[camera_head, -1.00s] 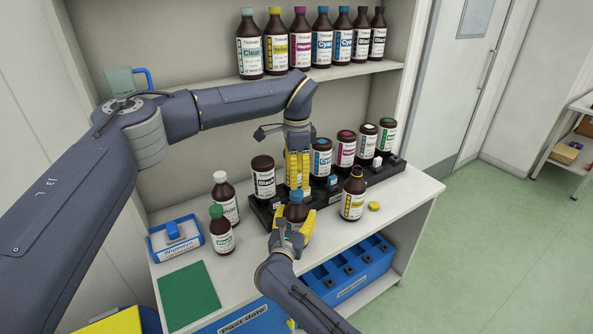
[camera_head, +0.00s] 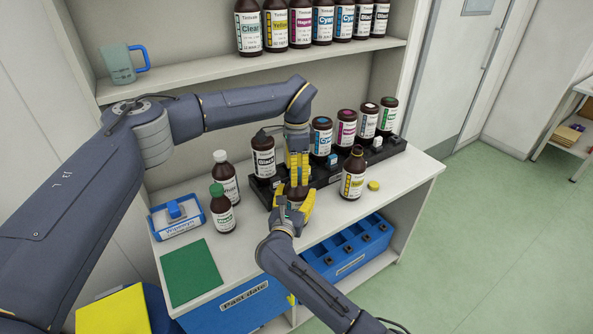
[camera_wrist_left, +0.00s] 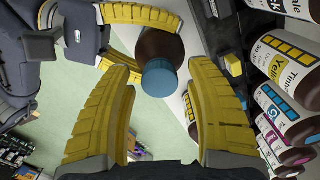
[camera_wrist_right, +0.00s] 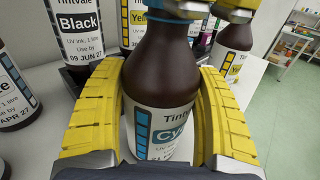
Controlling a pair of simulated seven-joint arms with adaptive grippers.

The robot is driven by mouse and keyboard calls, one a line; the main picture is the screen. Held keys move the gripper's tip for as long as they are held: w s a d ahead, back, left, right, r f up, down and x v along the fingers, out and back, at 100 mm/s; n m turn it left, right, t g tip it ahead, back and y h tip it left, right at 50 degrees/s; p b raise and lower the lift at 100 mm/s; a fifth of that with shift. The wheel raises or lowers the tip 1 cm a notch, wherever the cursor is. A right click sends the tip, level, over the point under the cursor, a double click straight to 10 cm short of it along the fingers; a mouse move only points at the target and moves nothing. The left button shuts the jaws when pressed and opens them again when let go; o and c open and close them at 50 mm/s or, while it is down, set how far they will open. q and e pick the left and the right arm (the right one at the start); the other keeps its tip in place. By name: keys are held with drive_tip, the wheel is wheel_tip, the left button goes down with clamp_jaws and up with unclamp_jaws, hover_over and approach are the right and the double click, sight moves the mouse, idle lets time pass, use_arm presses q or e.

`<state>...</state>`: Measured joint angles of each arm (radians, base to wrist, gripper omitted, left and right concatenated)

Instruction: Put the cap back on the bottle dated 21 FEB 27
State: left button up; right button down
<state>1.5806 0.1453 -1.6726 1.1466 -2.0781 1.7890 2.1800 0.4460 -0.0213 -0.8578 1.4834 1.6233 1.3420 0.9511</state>
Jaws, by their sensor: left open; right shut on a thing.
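My right gripper (camera_wrist_right: 160,110) is shut around the body of a brown Cyan bottle (camera_wrist_right: 165,75), whose date I cannot read. In the left wrist view this bottle (camera_wrist_left: 158,45) has a blue cap (camera_wrist_left: 159,77) on its top. My left gripper (camera_wrist_left: 160,75) is open, its yellow fingers on both sides of the blue cap. In the head view both grippers hide most of the bottle; the left gripper (camera_head: 298,172) is above the right gripper (camera_head: 296,208). A Yellow bottle (camera_head: 352,180) stands without a cap, a yellow cap (camera_head: 374,185) lying beside it. Its date is unreadable here.
A black rack (camera_head: 330,172) with several bottles runs behind the grippers. A Black bottle (camera_wrist_right: 85,30) reads 09 JUN 27. Two bottles, one green-capped (camera_head: 221,208), stand left near a blue wipes box (camera_head: 178,220). A green mat (camera_head: 190,272) lies clear. Blue bins (camera_head: 240,305) are below.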

use_arm(q)
clamp_jaws()
drive_tip(key=m, duration=2.3)
drive_tip(key=shift+m, duration=0.3)
drive_tip(key=m, duration=0.4)
drive_tip(key=shift+m, duration=0.3)
drive_tip(key=m, duration=0.6)
drive_tip(key=shift+f, duration=0.1)
drive_tip(key=m, duration=0.4)
drive_tip(key=shift+m, duration=0.3)
drive_tip(key=m, duration=0.5)
drive_tip(key=shift+c, duration=0.8)
unclamp_jaws()
